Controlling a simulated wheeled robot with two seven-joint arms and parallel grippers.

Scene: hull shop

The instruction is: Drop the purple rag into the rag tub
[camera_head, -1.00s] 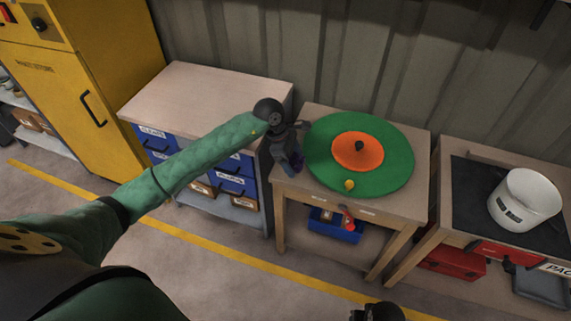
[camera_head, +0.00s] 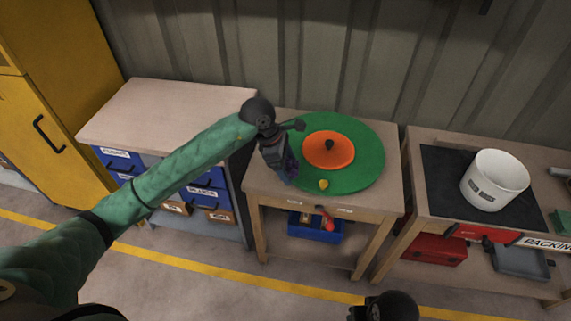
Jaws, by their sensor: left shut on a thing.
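My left gripper (camera_head: 284,174) is shut on the purple rag (camera_head: 291,166), of which only a small dark purple patch shows beside the fingers. It is at the left edge of the middle table, beside a green disc. A white round tub (camera_head: 495,182) stands upright on a black mat on the right table, well to the right of the gripper. It carries a dark label too small to read, so I cannot confirm it is the rag tub. My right gripper (camera_head: 380,310) is partly in view at the bottom edge; its fingers cannot be made out.
The green disc (camera_head: 361,172) with an orange centre (camera_head: 329,150) and a yellow knob (camera_head: 323,184) covers much of the middle table (camera_head: 262,190). A gap separates it from the right table (camera_head: 415,185). Blue drawers (camera_head: 207,199) stand left. A blue bin (camera_head: 310,229) and red box (camera_head: 433,249) sit below.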

